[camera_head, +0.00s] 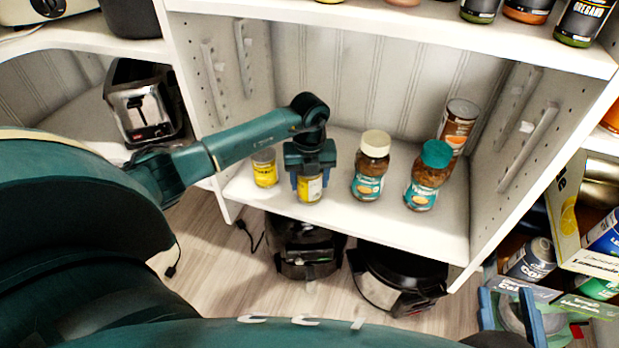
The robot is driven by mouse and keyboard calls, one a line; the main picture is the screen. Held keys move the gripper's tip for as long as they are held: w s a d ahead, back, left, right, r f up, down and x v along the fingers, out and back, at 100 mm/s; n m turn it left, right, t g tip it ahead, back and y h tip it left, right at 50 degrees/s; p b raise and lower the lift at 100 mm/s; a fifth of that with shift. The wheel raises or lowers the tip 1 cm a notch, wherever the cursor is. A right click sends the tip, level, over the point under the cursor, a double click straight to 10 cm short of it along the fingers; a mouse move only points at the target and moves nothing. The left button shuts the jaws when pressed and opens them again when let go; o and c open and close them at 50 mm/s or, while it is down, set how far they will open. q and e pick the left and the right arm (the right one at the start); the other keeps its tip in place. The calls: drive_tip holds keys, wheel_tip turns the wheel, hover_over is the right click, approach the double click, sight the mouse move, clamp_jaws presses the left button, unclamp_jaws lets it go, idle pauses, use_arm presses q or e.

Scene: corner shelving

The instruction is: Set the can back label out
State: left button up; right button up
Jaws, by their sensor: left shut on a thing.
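My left gripper (309,178) reaches in from the left and points down over the white shelf board. It is shut on a small can (310,194) with a yellow and pale label, upright at the board's front edge. The gripper hides the can's top, and I cannot tell whether its base touches the board. A similar yellow-labelled can (265,171) stands just to its left. My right gripper (508,312), with blue fingers, is at the bottom right, its fingers apart, low in front of the shelving.
A jar with a cream lid (370,168), a jar with a teal lid (429,176) and a taller can (458,124) stand to the right on the shelf board (400,226). A toaster (145,105) is at left. Black appliances (300,245) sit below.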

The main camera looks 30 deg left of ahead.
use_arm(q)
drive_tip(key=shift+f, duration=0.25)
use_arm(e)
drive_tip(key=shift+f, duration=0.1)
idle(0.3)
use_arm(q)
drive_tip(key=o, duration=1.3)
drive_tip(key=shift+f, duration=0.1)
wheel_tip(320, 180, up, 5)
drive_tip(key=shift+p, duration=0.85)
wheel_tip(320, 180, up, 8)
drive_tip(key=shift+r+p, duration=0.15)
drive_tip(key=shift+p, duration=1.05)
use_arm(e)
drive_tip(key=shift+d+m+g+h, duration=0.3)
drive_tip(key=shift+d+g+h, duration=0.4)
drive_tip(key=shift+h, duration=0.1)
